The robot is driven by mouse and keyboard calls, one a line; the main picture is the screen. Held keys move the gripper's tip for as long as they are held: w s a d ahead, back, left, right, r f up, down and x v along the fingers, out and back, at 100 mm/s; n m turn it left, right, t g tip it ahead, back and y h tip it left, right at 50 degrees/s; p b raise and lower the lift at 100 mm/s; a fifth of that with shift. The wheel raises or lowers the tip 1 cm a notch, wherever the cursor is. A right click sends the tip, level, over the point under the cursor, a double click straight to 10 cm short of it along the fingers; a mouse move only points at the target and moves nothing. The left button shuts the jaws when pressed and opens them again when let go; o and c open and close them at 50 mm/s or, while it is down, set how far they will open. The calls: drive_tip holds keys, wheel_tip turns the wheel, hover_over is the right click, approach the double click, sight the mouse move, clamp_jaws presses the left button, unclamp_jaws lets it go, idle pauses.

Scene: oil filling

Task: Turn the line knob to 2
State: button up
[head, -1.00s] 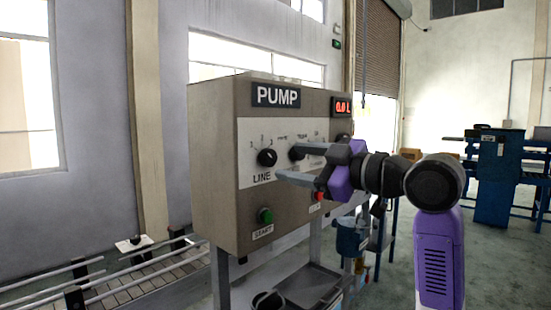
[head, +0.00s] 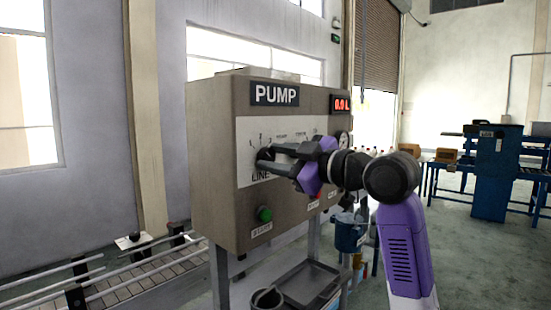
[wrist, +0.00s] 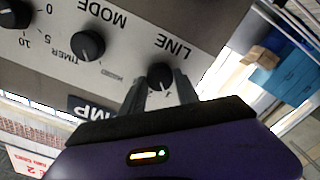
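The pump panel (head: 215,165) is a brown box with a white face plate. Its black LINE knob (wrist: 160,75) shows upside down in the wrist view, with the LINE label above it there. My gripper (head: 265,160) is at the LINE knob, its two grey fingers spread apart. In the wrist view, the fingertips of my gripper (wrist: 162,80) are on either side of the knob, with a small gap seeming to remain. In the head view the fingers mostly hide the knob. I cannot read which number its pointer faces.
Beside LINE are the MODE/TIMER knob (wrist: 88,45) and another black knob (wrist: 14,13). A green START button (head: 264,214) is low on the panel, and a red display (head: 342,104) is at its upper right. A roller conveyor (head: 130,275) runs at left; a tray (head: 305,285) sits below.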

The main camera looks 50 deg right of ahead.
clamp_jaws()
drive_tip(key=shift+m+p, duration=0.3)
drive_tip(key=m+p, duration=0.2)
drive_tip(key=m, duration=0.1)
drive_tip(key=shift+r+m+p, duration=0.15)
drive_tip(key=shift+m+p, duration=0.15)
drive_tip(key=shift+m, duration=0.1)
drive_tip(key=shift+m+p, duration=1.45)
drive_tip(key=shift+m, duration=0.65)
drive_tip(key=shift+f, duration=0.2)
drive_tip(key=o, duration=1.2)
unclamp_jaws()
drive_tip(key=shift+c, duration=0.2)
